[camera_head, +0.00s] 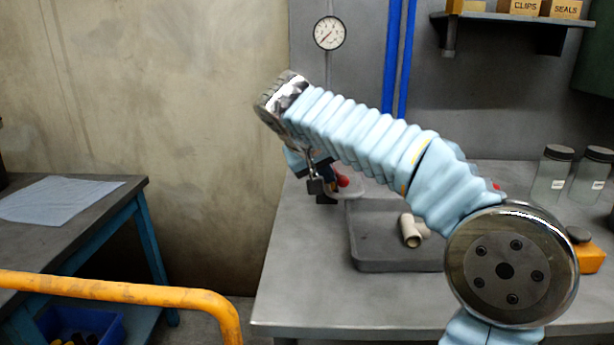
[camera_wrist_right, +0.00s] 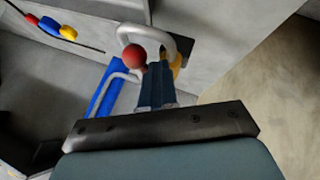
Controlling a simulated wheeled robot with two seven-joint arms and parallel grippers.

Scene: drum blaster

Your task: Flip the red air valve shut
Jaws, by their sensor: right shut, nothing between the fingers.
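The red ball knob (camera_head: 342,180) of the air valve shows just right of my right gripper (camera_head: 323,190) in the head view. The right wrist view shows the round red knob (camera_wrist_right: 132,57) close beside the tips of my right gripper (camera_wrist_right: 158,72), on their left. The fingers are shut together with nothing between them. A pale bent loop (camera_wrist_right: 150,32) curves above the knob and fingertips, and a yellow part (camera_wrist_right: 177,64) shows behind them. Whether the fingers touch the knob cannot be told. The valve body is mostly hidden by my arm. My left gripper is not in view.
A dark grey tray (camera_head: 375,262) with cardboard tubes (camera_head: 410,232) sits on the grey bench (camera_head: 300,290). A gauge (camera_head: 329,33) and blue pipes (camera_head: 391,55) are on the wall. A yellow rail (camera_head: 120,292) crosses lower left.

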